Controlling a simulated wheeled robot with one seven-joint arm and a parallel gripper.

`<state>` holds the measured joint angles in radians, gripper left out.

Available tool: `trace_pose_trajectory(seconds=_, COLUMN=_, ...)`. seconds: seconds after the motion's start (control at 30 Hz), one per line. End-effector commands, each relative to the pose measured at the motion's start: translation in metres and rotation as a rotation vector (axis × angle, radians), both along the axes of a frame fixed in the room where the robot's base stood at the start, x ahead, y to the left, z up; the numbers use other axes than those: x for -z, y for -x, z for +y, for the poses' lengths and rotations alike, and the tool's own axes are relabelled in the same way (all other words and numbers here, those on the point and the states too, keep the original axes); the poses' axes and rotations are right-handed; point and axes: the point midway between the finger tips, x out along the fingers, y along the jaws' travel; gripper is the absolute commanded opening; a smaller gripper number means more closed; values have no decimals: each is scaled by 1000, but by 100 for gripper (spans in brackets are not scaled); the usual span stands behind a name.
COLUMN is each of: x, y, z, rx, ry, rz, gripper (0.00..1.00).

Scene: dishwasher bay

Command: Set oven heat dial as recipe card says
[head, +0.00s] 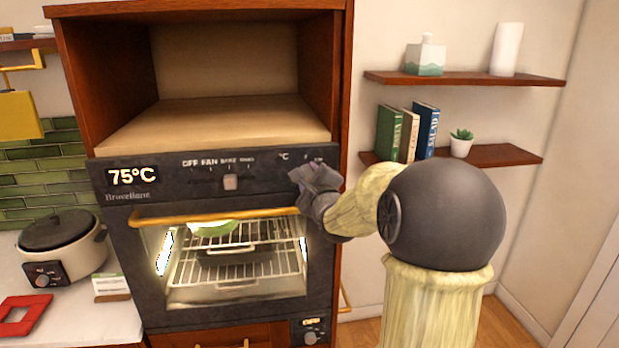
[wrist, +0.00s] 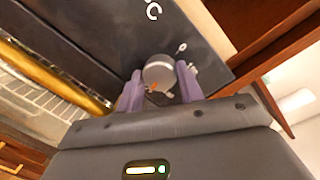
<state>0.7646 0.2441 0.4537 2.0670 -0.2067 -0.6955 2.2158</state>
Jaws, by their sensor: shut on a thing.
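The oven (head: 122,225) has a black front panel, and its display (head: 131,176) reads 75°C. The heat dial (wrist: 158,70) is a round grey knob near a °C mark in the wrist view; my gripper hides it in the head view. My gripper (head: 312,184) is at the right end of the panel. In the wrist view its purple fingers (wrist: 161,86) are shut on the dial, one on each side. A small card (head: 110,286) with a green top stands on the counter at left; its writing is too small to read, so I cannot tell if it is the recipe card.
A mode knob (head: 230,182) sits mid-panel below OFF and FAN labels. A yellow handle bar (head: 215,216) crosses the oven door below my gripper. Another knob (head: 311,337) is low on the right. A cooker (head: 62,250) stands on the left counter. Shelves (head: 465,78) hang at right.

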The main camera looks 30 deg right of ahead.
Motion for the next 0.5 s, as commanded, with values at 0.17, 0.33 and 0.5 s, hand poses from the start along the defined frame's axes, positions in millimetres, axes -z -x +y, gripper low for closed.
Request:
trace_pose_trajectory(seconds=0.17, x=2, y=0, z=0, rx=-1, ry=-3, rz=5, gripper=55)
trace_pose_trajectory(seconds=0.33, x=1, y=0, z=0, rx=-1, ry=-2, rz=3, gripper=59)
trace_pose_trajectory(seconds=0.5, x=1, y=1, z=0, rx=0, ry=1, rz=2, gripper=59)
